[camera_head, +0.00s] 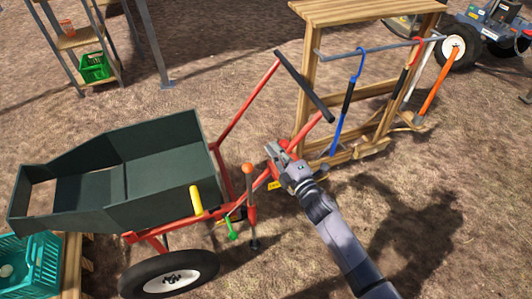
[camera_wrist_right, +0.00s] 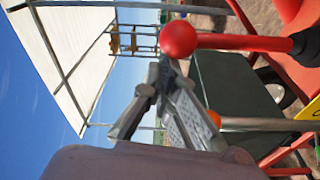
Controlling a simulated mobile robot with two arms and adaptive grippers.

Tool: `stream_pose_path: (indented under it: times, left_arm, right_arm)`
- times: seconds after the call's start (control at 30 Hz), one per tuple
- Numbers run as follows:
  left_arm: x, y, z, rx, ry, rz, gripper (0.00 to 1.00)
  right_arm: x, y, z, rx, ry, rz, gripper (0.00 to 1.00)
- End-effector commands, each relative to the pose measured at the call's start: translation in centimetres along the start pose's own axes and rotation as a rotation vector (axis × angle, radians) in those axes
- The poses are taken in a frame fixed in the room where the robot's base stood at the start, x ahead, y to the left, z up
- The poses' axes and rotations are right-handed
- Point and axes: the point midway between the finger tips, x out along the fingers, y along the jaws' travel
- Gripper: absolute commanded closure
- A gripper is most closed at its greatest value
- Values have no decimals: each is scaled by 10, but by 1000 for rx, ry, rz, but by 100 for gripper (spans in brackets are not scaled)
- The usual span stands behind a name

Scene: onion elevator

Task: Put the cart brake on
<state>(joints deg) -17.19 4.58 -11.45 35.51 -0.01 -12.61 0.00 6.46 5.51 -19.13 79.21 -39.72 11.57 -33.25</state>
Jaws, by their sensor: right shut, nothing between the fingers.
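The cart has a dark green tub (camera_head: 160,155) on a red frame, with a black wheel (camera_head: 170,278). On its frame are a yellow handle (camera_head: 196,200), a green lever (camera_head: 231,230) and an upright post with an orange knob (camera_head: 247,169). My right gripper (camera_head: 273,151) is shut and empty by the red drawbar, right of the orange knob. In the right wrist view, a red ball knob (camera_wrist_right: 179,40) on a red lever stands beside my shut fingertips (camera_wrist_right: 163,68); I cannot tell whether they touch. The orange knob (camera_wrist_right: 214,118) is partly hidden behind the fingers. Which lever is the brake is unlabelled.
A wooden rack (camera_head: 300,90) with hanging tools stands just beyond the drawbar. A teal crate (camera_head: 30,265) is at lower left, and a shelf with a green crate (camera_head: 95,67) at upper left. The ground at lower right is clear.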

Motion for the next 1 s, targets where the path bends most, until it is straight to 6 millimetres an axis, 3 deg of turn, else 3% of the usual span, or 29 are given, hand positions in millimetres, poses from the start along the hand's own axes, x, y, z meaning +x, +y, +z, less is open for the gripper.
stream_pose_path:
  times: [0.2,0.5,1.0]
  left_arm:
    - [0,0,0,0,0,0,60]
    - [5,0,0,0,0,0,60]
    - [8,0,0,0,0,0,60]
  right_arm:
    - [-4,10,29,191,-3,27,100]
    - [-8,14,57,390,-2,56,100]
    - [-11,14,73,501,-2,72,100]
